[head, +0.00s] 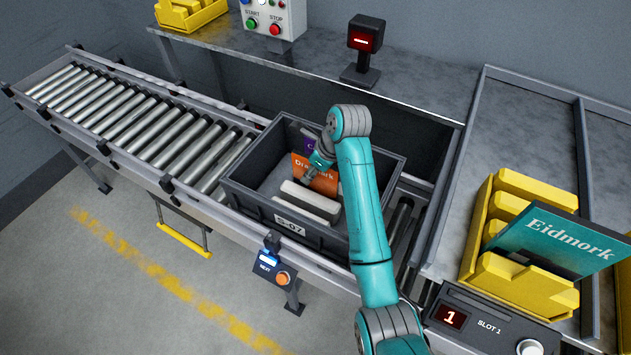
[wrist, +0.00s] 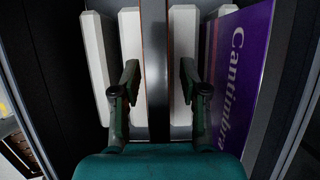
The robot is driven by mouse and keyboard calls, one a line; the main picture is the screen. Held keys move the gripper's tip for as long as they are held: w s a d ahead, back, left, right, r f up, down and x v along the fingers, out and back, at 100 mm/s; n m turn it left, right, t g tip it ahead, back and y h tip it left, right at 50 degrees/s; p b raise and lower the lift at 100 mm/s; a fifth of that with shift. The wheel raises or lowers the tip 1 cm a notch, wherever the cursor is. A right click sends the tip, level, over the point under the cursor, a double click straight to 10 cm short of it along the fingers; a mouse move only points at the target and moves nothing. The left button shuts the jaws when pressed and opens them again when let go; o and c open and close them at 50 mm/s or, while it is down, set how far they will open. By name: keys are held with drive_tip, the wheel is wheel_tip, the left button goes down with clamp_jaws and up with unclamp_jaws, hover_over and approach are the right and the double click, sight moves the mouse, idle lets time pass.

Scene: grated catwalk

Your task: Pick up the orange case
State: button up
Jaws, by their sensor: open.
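The orange case (head: 326,181) stands upright in the grey tote (head: 238,196) marked S-07, among white blocks (head: 305,201). My arm hides part of it. In the wrist view a thin dark edge with orange-brown sides, apparently the orange case (wrist: 155,50), runs between the fingers. My gripper (wrist: 158,80) is open, with one finger on each side of that edge and a visible gap on both sides. In the head view my gripper (head: 314,170) is inside the tote at the case.
A purple case (wrist: 242,75) lettered Cantimbra leans beside white blocks, right of my gripper in the wrist view. The tote walls are close around. A teal Eidmork case (head: 555,240) stands in a yellow rack (head: 478,225) at right. The roller conveyor (head: 130,115) at left is empty.

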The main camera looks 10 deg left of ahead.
clamp_jaws()
drive_tip(key=shift+r, duration=0.2)
idle(0.4)
